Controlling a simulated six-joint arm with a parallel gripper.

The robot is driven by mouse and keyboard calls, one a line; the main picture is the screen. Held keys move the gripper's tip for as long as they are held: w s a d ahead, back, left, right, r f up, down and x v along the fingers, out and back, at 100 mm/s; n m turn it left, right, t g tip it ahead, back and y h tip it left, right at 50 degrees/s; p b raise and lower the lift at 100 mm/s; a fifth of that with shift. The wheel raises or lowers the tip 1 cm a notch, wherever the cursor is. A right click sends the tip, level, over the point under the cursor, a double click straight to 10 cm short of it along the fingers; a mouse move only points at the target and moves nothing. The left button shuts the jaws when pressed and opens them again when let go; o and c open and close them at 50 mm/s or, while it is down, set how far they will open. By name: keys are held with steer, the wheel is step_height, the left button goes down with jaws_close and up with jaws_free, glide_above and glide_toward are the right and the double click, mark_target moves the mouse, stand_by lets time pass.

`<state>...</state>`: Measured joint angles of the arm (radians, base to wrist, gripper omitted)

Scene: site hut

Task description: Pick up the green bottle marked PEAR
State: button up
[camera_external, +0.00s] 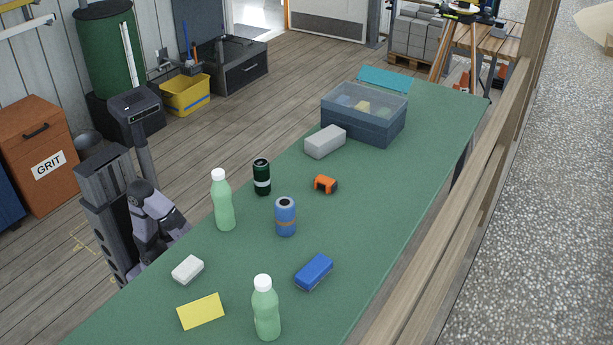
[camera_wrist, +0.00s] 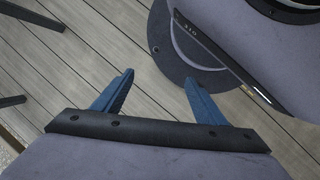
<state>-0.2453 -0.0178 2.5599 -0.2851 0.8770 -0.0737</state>
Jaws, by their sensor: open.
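Two green bottles with white caps stand upright on the green table (camera_external: 385,225). One green bottle (camera_external: 223,205) is near the table's left edge, close to my folded arm. The other green bottle (camera_external: 266,313) is at the near end. No marking can be read on either, so I cannot tell which is PEAR. In the wrist view my gripper (camera_wrist: 158,75) is open and empty, its two blue fingers apart above the plank floor and part of my own arm. No bottle shows in the wrist view. In the external view my gripper cannot be made out clearly.
Around the bottles are a dark can (camera_external: 261,177), a blue can (camera_external: 285,217), a white block (camera_external: 187,270), a yellow card (camera_external: 201,311), a blue block (camera_external: 314,271), an orange item (camera_external: 326,184), a grey block (camera_external: 325,142) and a lidded bin (camera_external: 362,123).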

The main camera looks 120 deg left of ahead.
step_height(320, 180, up, 25)
steer(key=w+d+n+t+h+p, duration=0.3)
steer(key=n+h+p, duration=0.4)
steer(key=n+p, duration=0.85)
steer(key=s+a+r+n+h+p, duration=0.15)
steer(key=a+r+n+p, duration=0.3)
steer(key=r, duration=0.45)
steer(key=s+a+r+n+h+p, duration=0.1)
steer(key=s+a+r+n+p, duration=0.25)
steer(key=r+n+p, duration=0.4)
steer(key=s+a+r+n+h+p, duration=0.15)
steer(key=a+r+n+p, duration=0.3)
steer(key=r, duration=0.55)
steer(key=m+t+p, duration=1.1)
steer(key=p, duration=0.1)
glide_toward(221, 201)
steer(key=w+d+r, duration=0.1)
steer(key=d, duration=0.1)
steer(key=shift+w+d+f+m+y, duration=0.1)
steer(key=shift+w+d+m+y, duration=0.2)
steer(key=shift+w+d+m, duration=0.25)
steer(key=shift+p+x, duration=0.75)
steer(key=shift+x, duration=2.9)
steer(key=shift+w+a+f, duration=0.1)
steer(key=shift+f, duration=0.1)
